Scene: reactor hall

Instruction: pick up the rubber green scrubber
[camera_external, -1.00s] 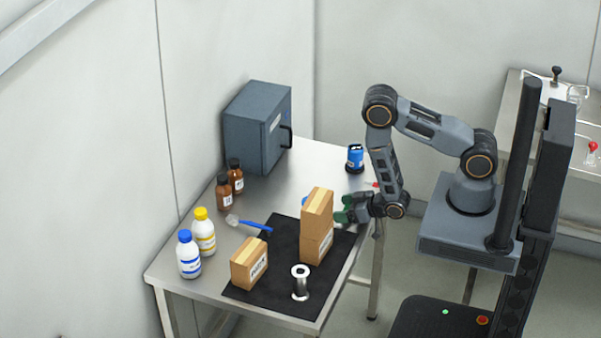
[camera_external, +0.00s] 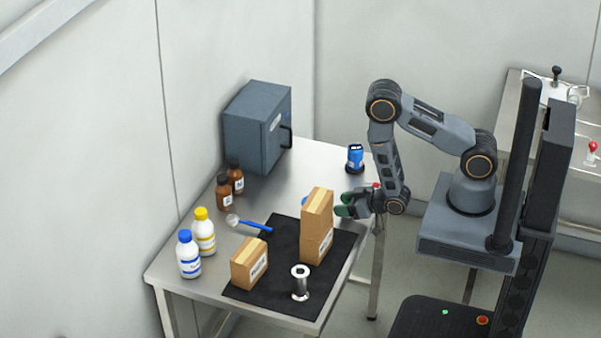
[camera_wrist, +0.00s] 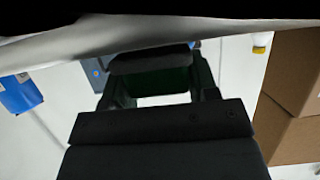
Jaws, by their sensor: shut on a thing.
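The green scrubber (camera_external: 343,211) shows as green patches at the tip of my gripper (camera_external: 347,205) in the external view. My gripper is shut on it, just right of the tall cardboard boxes and above the table's right side. In the wrist view the scrubber (camera_wrist: 160,84) is a dark green block between the dark fingers of my gripper (camera_wrist: 158,92). The fingers hide much of it, and its full shape cannot be told.
Tall stacked boxes (camera_external: 317,228) stand close left of my gripper on a black mat (camera_external: 335,262). A grey cabinet (camera_external: 256,128) is behind.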

